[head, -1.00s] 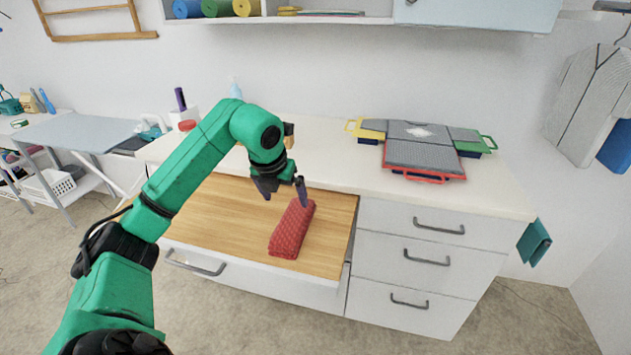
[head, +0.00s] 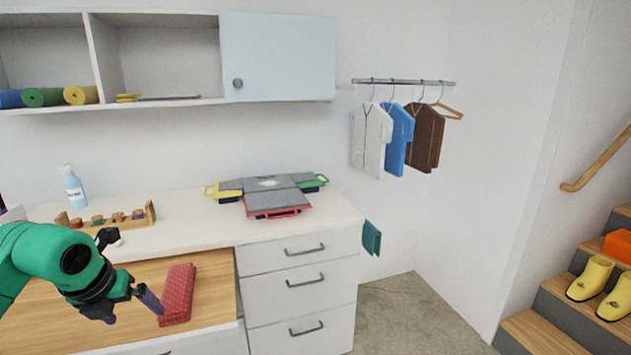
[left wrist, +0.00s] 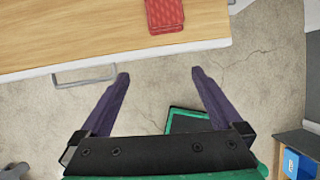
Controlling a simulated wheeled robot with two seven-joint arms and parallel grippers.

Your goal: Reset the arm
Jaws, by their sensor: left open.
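My left arm comes in at the lower left of the head view, bent, with its gripper (head: 134,308) pointing down. The gripper also shows in the left wrist view (left wrist: 160,75), its purple fingers spread apart with nothing between them. There the floor shows beyond the fingers. A red folded cloth (head: 178,294) lies on the wooden pull-out surface (head: 215,284), just right of the gripper in the head view. In the left wrist view the cloth (left wrist: 165,14) is at the top, apart from the fingers. My right gripper is not in view.
The white counter (head: 190,222) carries a stacked grey folding board (head: 275,190), a wooden peg rack (head: 108,219) and a soap bottle (head: 74,187). Shelves and a blue cabinet door (head: 278,57) hang above. Drawers (head: 300,280) stand right, with open floor beyond; steps hold yellow boots (head: 590,278).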

